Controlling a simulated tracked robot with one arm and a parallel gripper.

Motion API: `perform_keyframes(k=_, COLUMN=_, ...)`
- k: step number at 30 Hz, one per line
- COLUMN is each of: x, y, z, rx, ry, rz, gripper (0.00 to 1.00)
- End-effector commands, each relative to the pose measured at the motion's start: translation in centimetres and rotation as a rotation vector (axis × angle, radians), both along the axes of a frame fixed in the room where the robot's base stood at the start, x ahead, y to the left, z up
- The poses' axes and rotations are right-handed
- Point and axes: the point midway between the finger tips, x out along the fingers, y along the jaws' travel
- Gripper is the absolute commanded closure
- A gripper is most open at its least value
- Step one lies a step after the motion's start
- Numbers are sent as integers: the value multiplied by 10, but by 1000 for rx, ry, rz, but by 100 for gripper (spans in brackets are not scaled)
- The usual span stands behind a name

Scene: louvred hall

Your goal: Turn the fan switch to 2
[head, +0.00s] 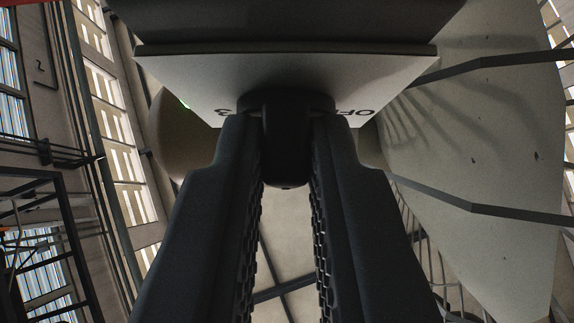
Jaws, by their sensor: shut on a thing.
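The fan switch shows at the top middle of the head view as a pale plate (190,83) with a black knob (286,150) at its centre. The marking "3" is on the plate left of the knob and part of "OFF" is right of it, both upside down. My gripper (287,140) has its two dark ridged fingers on either side of the knob and is shut on it. The fingers hide parts of the plate's lower edge. The "2" marking and the knob's pointer cannot be made out.
A rounded beige thing (178,135) sits behind the plate at left. A large pale curved surface (480,170) with dark bands (500,212) fills the right. Dark metal railings (50,200) and louvred windows (125,150) stand at left.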

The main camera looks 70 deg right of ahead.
Motion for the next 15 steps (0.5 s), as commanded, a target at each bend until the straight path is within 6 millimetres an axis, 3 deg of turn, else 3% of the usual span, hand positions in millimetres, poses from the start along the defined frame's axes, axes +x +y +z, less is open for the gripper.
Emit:
perform_keyframes(k=3, x=0, y=0, z=-1, rx=0, ry=2, rz=1, gripper=100)
perform_keyframes(k=4, x=0, y=0, z=-1, rx=0, ry=2, rz=1, gripper=80)
perform_keyframes(k=6, x=0, y=0, z=-1, rx=0, ry=2, rz=1, gripper=66)
perform_keyframes(k=15, x=0, y=0, z=1, rx=0, ry=0, rz=1, gripper=66)
